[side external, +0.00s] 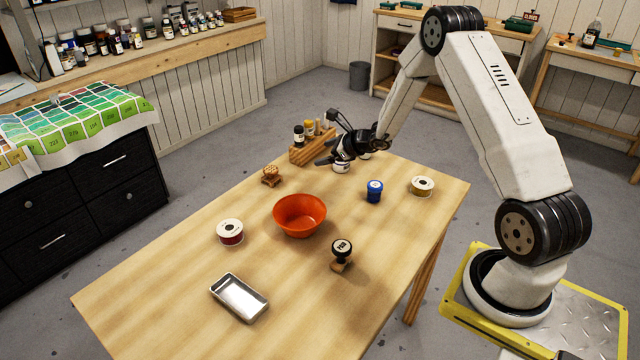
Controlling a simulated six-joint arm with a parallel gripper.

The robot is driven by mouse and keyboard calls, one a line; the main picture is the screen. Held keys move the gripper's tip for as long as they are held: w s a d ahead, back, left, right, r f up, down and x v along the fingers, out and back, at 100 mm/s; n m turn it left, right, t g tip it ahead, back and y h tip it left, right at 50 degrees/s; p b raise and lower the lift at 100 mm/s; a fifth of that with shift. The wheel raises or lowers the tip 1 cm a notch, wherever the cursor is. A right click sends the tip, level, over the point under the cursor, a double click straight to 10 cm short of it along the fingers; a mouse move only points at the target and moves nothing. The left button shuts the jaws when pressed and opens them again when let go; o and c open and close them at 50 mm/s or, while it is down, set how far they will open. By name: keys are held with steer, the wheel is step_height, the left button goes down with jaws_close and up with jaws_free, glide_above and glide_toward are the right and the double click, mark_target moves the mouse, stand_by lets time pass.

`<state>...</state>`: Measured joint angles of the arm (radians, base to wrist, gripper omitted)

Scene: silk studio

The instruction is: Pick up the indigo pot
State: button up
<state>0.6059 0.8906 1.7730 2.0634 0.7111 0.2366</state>
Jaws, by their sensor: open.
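A small blue pot (375,191) with a pale label on its lid stands upright on the wooden table, right of the orange bowl; it is the only blue pot I see on the table. My gripper (326,152) is open over the table's far edge, beside the wooden rack. It is to the left of the blue pot and farther back, clear of it. A small white-sided pot (341,167) stands just below my gripper and is partly covered by it. Whether the fingers touch that pot or the rack is hard to tell.
The wooden rack (312,148) holds several small bottles. The front left is bare.

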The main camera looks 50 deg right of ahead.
mark_target(341, 163)
steer(key=d+f+m+t+h, duration=0.1)
steer(key=d+m+h, duration=0.1)
steer(key=d, duration=0.4)
steer(key=s+d+f+m+h, duration=0.1)
steer(key=d+f+m+h, duration=0.1)
steer(key=d+m, duration=0.3)
steer(key=shift+d+m+t+h, duration=0.3)
steer(key=shift+d+t+h, duration=0.1)
steer(key=shift+d+h, duration=0.25)
steer(key=shift+f, duration=0.1)
steer(key=shift+f, duration=2.85)
steer(key=shift+f, duration=0.5)
steer(key=shift+x, duration=2.5)
steer(key=shift+f, duration=0.1)
steer(key=c, duration=1.1)
